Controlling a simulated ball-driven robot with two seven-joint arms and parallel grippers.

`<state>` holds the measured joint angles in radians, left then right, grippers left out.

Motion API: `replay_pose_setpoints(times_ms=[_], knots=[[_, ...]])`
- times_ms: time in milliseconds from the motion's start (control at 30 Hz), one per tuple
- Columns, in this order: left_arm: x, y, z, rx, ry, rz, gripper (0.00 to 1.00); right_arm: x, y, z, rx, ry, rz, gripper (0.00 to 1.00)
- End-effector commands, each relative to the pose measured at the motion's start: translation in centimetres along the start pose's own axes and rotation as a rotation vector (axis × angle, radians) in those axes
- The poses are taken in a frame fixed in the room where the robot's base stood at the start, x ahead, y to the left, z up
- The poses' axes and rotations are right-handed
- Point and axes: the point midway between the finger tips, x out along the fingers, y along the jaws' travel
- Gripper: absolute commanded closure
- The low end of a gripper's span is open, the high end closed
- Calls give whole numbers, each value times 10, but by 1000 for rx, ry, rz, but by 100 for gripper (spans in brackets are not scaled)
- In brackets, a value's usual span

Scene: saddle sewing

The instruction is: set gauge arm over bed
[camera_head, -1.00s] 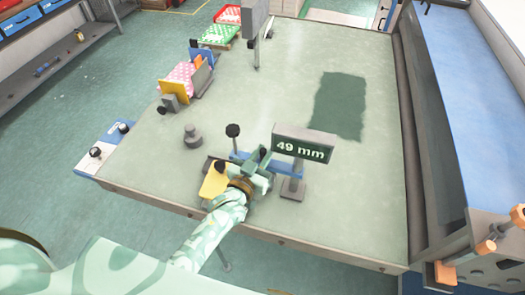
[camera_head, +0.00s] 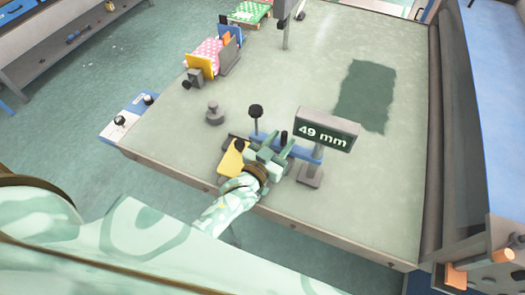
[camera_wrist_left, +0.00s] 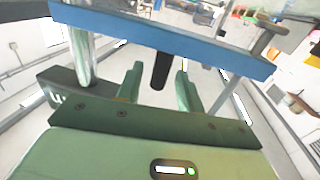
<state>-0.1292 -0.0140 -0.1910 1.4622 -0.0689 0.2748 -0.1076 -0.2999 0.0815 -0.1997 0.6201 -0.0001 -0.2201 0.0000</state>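The gauge arm is a blue bar (camera_head: 303,153) near the table's front edge, beside a grey post with a dark display (camera_head: 327,129) reading 49 mm. A black ball knob (camera_head: 256,111) stands at the bar's left end. My left gripper (camera_head: 276,148) is at the bar, its fingers parted. In the left wrist view the blue bar (camera_wrist_left: 170,40) crosses in front of the gripper (camera_wrist_left: 158,88), and a black peg (camera_wrist_left: 161,70) shows between the fingers with gaps on both sides. I cannot tell which part is the bed. My right gripper is out of view.
A yellow plate (camera_head: 233,159) is just left of the gripper. A grey weight-like piece (camera_head: 214,114) stands farther left. Pink-dotted and yellow pieces (camera_head: 207,55) stand at the back left. A dark green patch (camera_head: 365,95) lies on the table (camera_head: 400,190), whose right part is clear.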

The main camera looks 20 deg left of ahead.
Motion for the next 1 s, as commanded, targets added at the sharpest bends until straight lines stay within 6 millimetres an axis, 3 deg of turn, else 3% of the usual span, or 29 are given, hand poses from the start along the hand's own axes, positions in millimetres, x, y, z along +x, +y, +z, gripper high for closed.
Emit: replay_pose_setpoints(times_ms=[300, 500, 700, 1000], knots=[[-87, 0, 2, 1, -4, 1, 62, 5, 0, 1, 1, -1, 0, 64], [-127, 0, 2, 1, -2, 1, 62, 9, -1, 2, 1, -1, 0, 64], [-143, 0, 0, 1, 1, 1, 62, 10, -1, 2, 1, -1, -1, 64], [-144, 0, 0, 1, 1, 1, 62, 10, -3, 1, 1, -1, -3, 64]])
